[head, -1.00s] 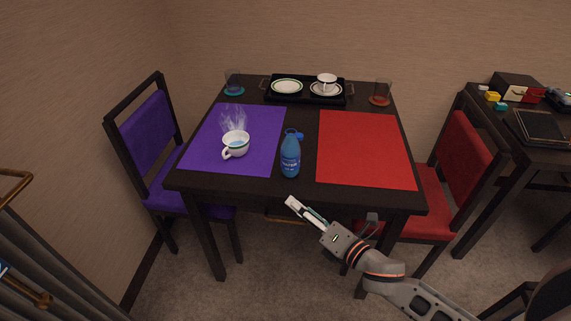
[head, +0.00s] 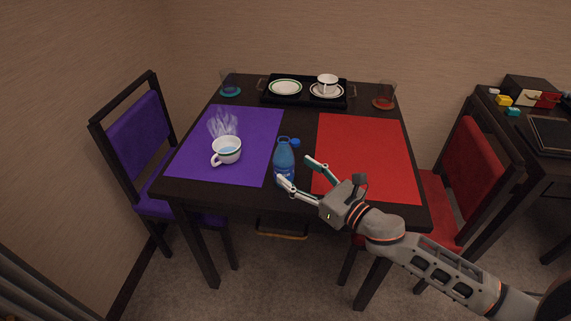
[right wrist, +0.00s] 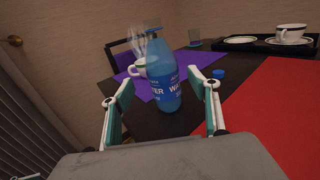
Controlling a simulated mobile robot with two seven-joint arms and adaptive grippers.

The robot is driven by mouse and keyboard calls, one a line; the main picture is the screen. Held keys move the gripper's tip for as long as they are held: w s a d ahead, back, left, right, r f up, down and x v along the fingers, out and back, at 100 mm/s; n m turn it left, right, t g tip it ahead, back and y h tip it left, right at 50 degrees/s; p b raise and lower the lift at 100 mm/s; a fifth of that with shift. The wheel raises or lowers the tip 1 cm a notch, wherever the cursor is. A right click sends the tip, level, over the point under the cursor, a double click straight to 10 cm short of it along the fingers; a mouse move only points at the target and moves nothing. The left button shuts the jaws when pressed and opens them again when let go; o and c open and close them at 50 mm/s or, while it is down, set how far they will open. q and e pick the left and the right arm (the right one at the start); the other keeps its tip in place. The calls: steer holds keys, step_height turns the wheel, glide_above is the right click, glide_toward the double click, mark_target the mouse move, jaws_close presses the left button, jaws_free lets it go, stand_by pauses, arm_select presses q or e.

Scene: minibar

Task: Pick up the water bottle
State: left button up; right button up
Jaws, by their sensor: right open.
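The blue water bottle (head: 284,158) stands upright on the dark table, between the purple and red placemats. It also shows in the right wrist view (right wrist: 165,84), ahead of and between my fingers. A small blue cap (head: 295,143) lies just right of it. My right gripper (head: 296,170) is open at the table's front edge, its fingertips close to the bottle. In the right wrist view my two fingers (right wrist: 162,95) are spread wide with nothing held. In the head view the left fingertip overlaps the bottle's lower part; I cannot tell whether it touches. My left gripper is not in view.
A steaming cup (head: 227,150) stands on the purple placemat (head: 250,130) left of the bottle. The red placemat (head: 365,150) is bare apart from my gripper over its near edge. A black tray (head: 305,99) with dishes and two glasses stand at the back.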

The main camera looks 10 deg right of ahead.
mark_target(284, 162)
steer(key=shift+d+f+x, duration=0.1)
steer(key=shift+f+x, duration=0.05)
steer(key=shift+x, duration=1.4)
steer(key=shift+d+f+x, duration=0.1)
steer(key=shift+f+x, duration=0.05)
steer(key=shift+x, duration=1.45)
steer(key=shift+w, duration=0.1)
steer(key=c, duration=1.5)
